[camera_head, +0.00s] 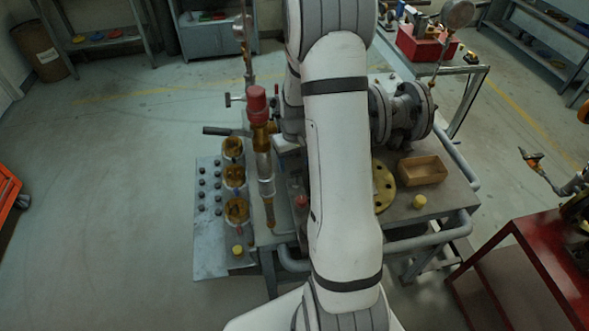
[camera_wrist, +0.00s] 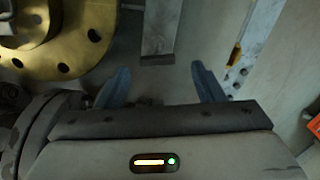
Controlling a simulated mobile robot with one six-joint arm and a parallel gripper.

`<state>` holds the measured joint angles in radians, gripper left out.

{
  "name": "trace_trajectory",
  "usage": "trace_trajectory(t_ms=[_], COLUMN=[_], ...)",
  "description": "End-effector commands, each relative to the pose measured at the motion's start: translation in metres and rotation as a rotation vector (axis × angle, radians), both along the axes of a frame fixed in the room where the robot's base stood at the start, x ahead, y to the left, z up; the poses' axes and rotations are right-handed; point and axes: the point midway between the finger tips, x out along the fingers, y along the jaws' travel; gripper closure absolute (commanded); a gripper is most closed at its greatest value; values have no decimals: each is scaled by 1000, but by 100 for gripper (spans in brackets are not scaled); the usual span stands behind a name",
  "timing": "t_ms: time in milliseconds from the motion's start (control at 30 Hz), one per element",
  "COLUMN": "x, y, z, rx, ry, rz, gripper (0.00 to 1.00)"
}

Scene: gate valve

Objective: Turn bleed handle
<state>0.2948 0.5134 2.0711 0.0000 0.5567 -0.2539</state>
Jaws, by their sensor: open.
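In the wrist view my gripper (camera_wrist: 160,80) is open, with its two blue fingers apart and nothing between them. A flat grey bar (camera_wrist: 158,32) ends just beyond the fingertips, in line with the gap; I cannot tell whether it is the bleed handle. In the head view a dark lever (camera_head: 222,131) sticks out to the left of the pipework, and a small T-shaped handle (camera_head: 234,99) shows above it. I cannot tell which of these is the bleed handle. My arm hides my gripper and part of the valve (camera_head: 404,110) in the head view.
A brass flange (camera_wrist: 62,50) lies left of my fingers in the wrist view. A red-capped vertical fitting (camera_head: 257,104) stands left of my arm. A wooden box (camera_head: 422,170) and a yellow piece (camera_head: 419,201) sit on the bench at right. Floor at left is clear.

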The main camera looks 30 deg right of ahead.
Motion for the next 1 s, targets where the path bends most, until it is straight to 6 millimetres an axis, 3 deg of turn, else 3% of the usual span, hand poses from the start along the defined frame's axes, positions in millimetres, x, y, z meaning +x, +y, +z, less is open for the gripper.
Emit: trace_trajectory(t_ms=[200, 400, 800, 1000], x=[-3, -3, -3, -3], y=[-3, -5, -6, -6], z=[-34, -55, -61, -61], rx=[1, 1, 0, 0], ry=[5, 3, 0, 0], rz=[-9, -13, -15, -16], gripper=[38, 38, 39, 55])
